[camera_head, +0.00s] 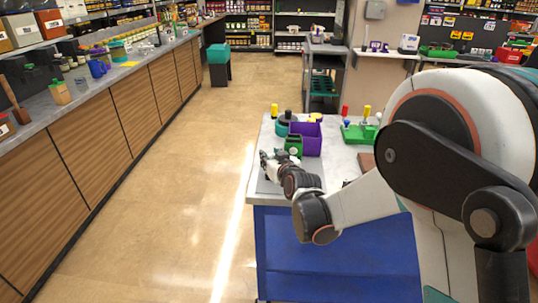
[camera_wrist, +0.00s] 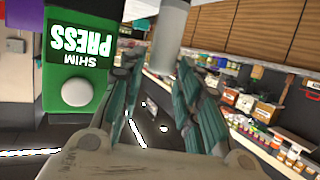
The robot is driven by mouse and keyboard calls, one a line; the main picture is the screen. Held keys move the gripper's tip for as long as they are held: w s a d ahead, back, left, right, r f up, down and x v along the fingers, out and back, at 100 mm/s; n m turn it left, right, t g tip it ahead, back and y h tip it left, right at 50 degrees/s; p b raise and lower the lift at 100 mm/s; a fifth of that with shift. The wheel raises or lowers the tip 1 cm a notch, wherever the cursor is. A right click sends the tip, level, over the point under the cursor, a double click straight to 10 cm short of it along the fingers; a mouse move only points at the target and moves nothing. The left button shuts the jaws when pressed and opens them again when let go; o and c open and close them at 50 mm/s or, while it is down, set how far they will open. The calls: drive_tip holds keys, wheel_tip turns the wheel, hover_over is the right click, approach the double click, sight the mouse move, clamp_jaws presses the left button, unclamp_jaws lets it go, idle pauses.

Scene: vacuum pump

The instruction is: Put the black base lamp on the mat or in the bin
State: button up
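My gripper (camera_head: 266,160) is low over the left side of the work table.
A green shim press (camera_head: 293,146) stands close beside my gripper, large in the wrist view (camera_wrist: 78,60). A teal round item (camera_head: 282,127) is behind it. A green rack (camera_head: 358,132) with coloured knobs is at the back right. Floor left of the table is clear.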

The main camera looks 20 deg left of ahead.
drive_tip(key=p+v, duration=0.1)
drive_tip(key=v, duration=0.8)
drive_tip(key=shift+s+p, duration=0.15)
drive_tip(key=shift+p, duration=0.25)
drive_tip(key=shift+d+r, duration=0.1)
